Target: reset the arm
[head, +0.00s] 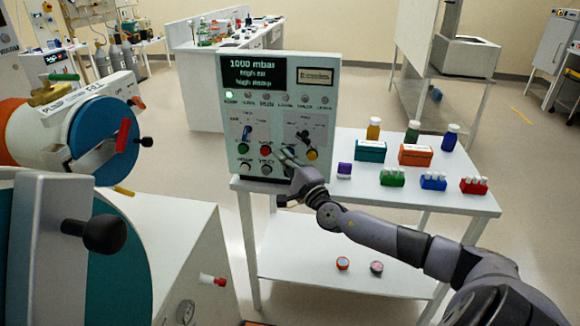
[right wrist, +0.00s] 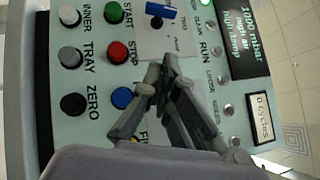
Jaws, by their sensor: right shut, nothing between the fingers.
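My right gripper (head: 286,156) is shut and empty, held close in front of the lower part of the control panel (head: 235,135). Its fingers (right wrist: 160,70) meet over the panel in the right wrist view, near the red STOP button (right wrist: 117,52) and the blue button (right wrist: 122,97). I cannot tell whether the fingertips touch the panel. The green START button (right wrist: 114,13) and the black ZERO button (right wrist: 73,104) are uncovered. The panel display (head: 253,72) reads 1000 mbar, high air, high damp. My left gripper is not in view.
The panel stands on a white table (head: 330,200) with coloured boxes, bottles and vial racks (head: 433,182) to the right. A glovebox with a blue round door (head: 103,138) is at the left. Two small round items (head: 343,263) lie on the lower shelf.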

